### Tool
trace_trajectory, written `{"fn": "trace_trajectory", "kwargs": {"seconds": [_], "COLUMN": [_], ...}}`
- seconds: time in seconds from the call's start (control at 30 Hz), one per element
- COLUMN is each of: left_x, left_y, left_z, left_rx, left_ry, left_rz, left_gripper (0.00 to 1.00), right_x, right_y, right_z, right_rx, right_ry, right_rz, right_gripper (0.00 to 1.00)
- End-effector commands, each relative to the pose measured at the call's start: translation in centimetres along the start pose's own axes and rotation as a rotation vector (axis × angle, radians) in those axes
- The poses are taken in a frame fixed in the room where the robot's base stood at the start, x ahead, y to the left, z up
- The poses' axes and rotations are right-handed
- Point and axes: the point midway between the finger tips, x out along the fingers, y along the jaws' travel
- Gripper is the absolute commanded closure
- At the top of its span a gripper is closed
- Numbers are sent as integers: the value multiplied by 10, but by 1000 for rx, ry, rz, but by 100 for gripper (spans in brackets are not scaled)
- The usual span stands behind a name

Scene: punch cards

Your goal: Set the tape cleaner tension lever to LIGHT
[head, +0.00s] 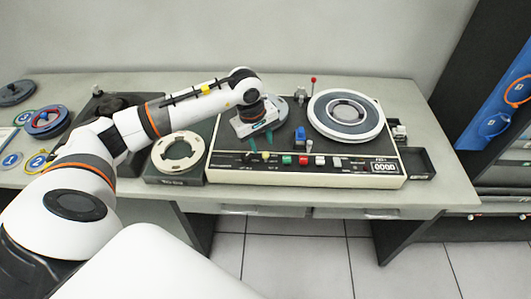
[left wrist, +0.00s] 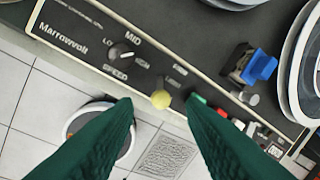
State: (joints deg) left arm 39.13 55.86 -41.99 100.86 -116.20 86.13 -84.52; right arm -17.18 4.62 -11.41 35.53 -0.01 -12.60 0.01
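The tape cleaner (head: 225,168) is a cream-edged, dark-topped deck on the table. In the left wrist view its front panel (left wrist: 88,42) reads "Marrowvolt", beside a SPEED knob (left wrist: 116,52) with LOW, MID and HIGH marks. My left gripper (head: 262,147) is over the panel's left half. In the left wrist view its green fingers (left wrist: 158,102) are apart, one on each side of the yellow ball. No contact is clear. My right gripper is not in view.
A red-tipped lever (head: 313,80) stands at the deck's back, left of a large reel (head: 346,113). A blue block (left wrist: 261,66) and colored buttons (head: 303,160) sit right of the fingers. A ring on a box (head: 178,151) is to the left, a dark tray (head: 417,162) to the right.

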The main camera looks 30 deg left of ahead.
Motion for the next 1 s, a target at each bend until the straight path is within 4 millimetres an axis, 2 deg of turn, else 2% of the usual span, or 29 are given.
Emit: {"fn": "trace_trajectory", "kwargs": {"seconds": [0.03,0.2,0.33,0.5,0.77,0.8,0.87,1.0], "left_x": [9,42,60,72,74,74,74,74], "left_y": [0,0,0,0,0,0,0,0], "left_z": [-2,-2,-1,-1,-1,-1,-1,-1], "left_rx": [0,-1,-2,-1,0,0,0,0], "left_ry": [4,5,4,2,2,2,2,2], "left_rz": [5,2,1,-1,-1,-1,-2,-1], "left_gripper": [62,62,62,62,62,64,74,97], "right_x": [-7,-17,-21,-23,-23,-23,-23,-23], "right_y": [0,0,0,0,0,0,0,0], "right_z": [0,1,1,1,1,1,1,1], "right_rx": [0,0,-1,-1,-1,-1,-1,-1], "right_ry": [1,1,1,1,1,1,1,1], "right_rz": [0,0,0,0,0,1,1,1], "right_gripper": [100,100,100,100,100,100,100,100]}}
